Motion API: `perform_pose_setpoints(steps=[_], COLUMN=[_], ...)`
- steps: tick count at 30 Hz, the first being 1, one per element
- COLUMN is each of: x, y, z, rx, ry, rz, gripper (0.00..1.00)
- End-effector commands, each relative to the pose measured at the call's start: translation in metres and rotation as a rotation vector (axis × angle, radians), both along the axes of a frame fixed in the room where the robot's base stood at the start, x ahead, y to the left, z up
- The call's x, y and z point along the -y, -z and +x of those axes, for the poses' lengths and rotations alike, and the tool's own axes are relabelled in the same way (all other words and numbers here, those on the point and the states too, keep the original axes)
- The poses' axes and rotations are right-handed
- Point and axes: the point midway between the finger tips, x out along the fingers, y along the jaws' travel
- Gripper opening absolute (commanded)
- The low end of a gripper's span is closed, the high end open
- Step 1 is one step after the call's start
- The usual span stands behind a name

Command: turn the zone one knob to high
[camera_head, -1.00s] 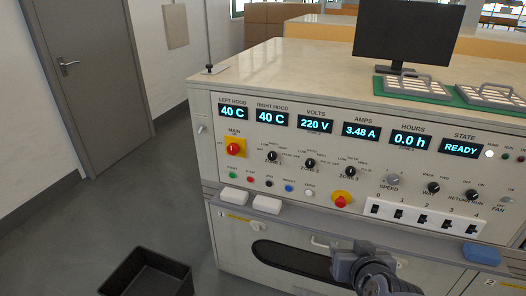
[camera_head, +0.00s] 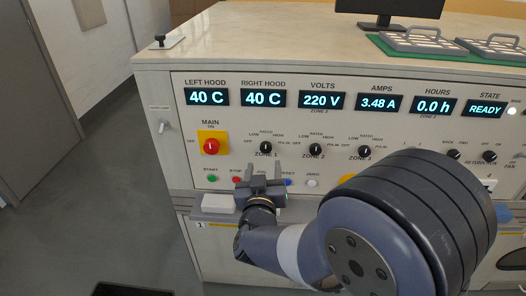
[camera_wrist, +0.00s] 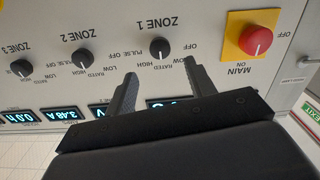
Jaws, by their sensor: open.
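The zone one knob (camera_head: 265,147) is a small black knob with a white pointer mark on the grey panel, right of the red main switch. In the head view its pointer looks roughly upright; the exact setting is hard to read. My gripper (camera_head: 262,166) is just below the knob, fingers apart and empty. In the wrist view, which is upside down, the zone one knob (camera_wrist: 159,47) lies beyond and between the two open fingertips of my gripper (camera_wrist: 158,73), not touched by them.
The red main switch (camera_head: 210,146) on its yellow plate is close by on the left. The zone two knob (camera_head: 315,149) and zone three knob (camera_head: 364,151) are to the right. Push buttons sit below, partly hidden by my gripper. A ledge with a white block (camera_head: 219,202) runs underneath.

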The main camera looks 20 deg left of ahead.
Motion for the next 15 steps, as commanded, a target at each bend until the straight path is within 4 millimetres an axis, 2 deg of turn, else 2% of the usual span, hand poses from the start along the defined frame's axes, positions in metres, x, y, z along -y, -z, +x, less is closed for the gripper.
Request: perform_pose_setpoints(steps=[6, 10, 15], x=[-0.009, -0.014, -0.017], y=[0.0, 0.0, 0.0], z=[0.043, 0.059, 0.07], rx=[-0.001, -0.002, -0.001], ry=[0.002, 0.001, -0.002], rz=[0.0, 0.001, 0.0], gripper=[0.52, 0.52, 0.52])
